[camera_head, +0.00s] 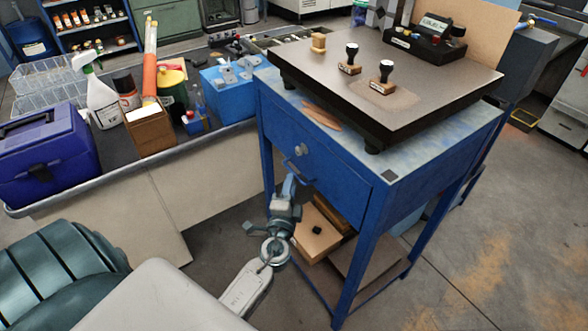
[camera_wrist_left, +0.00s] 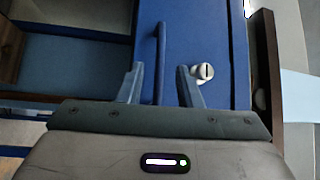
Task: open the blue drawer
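The blue drawer (camera_head: 330,172) is in the front of a blue table and looks flush with its frame. A round silver lock (camera_head: 301,150) sits on its front, and also shows in the left wrist view (camera_wrist_left: 203,72). A blue bar handle (camera_wrist_left: 161,50) stands out from the drawer front. My left gripper (camera_wrist_left: 160,76) is open, with one finger on each side of the handle and a gap on both sides. In the head view the left gripper (camera_head: 289,184) is at the handle, partly hiding it. My right gripper is not in view.
A dark plate (camera_head: 440,70) with several stamps rests on the blue table. Below the drawer is a shelf with a cardboard box (camera_head: 316,236). At left, a bench holds a purple toolbox (camera_head: 45,150), a spray bottle (camera_head: 102,100) and a blue box (camera_head: 230,90).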

